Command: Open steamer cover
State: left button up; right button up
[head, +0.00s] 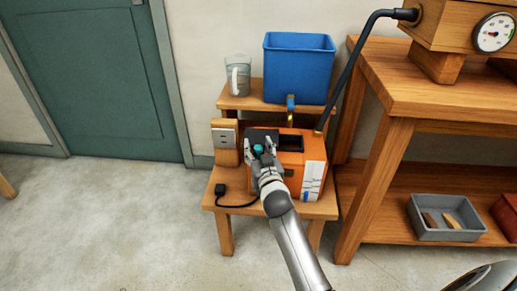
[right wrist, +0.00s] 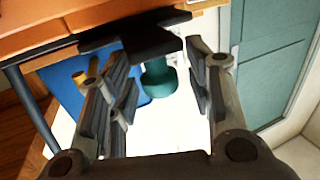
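The steamer is an orange box (head: 313,158) on the low wooden stand in the head view. A dark opening (head: 291,143) shows in its top. A dark cover panel (head: 263,135) with a teal knob (head: 258,148) is at the left of its top. My right gripper (head: 263,158) is at the knob, hiding part of the steamer's front. In the right wrist view the knob (right wrist: 158,80) lies between the spread fingers of the right gripper (right wrist: 157,75), with gaps beside it. The cover's exact tilt is unclear. My left gripper is not in view.
A blue tank (head: 298,70) and a clear jug (head: 238,75) stand on the upper step behind. A socket block (head: 225,143) is close on the left. The floor in front is clear.

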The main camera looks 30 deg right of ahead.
jog(key=v, duration=1.2)
dwell(0.5)
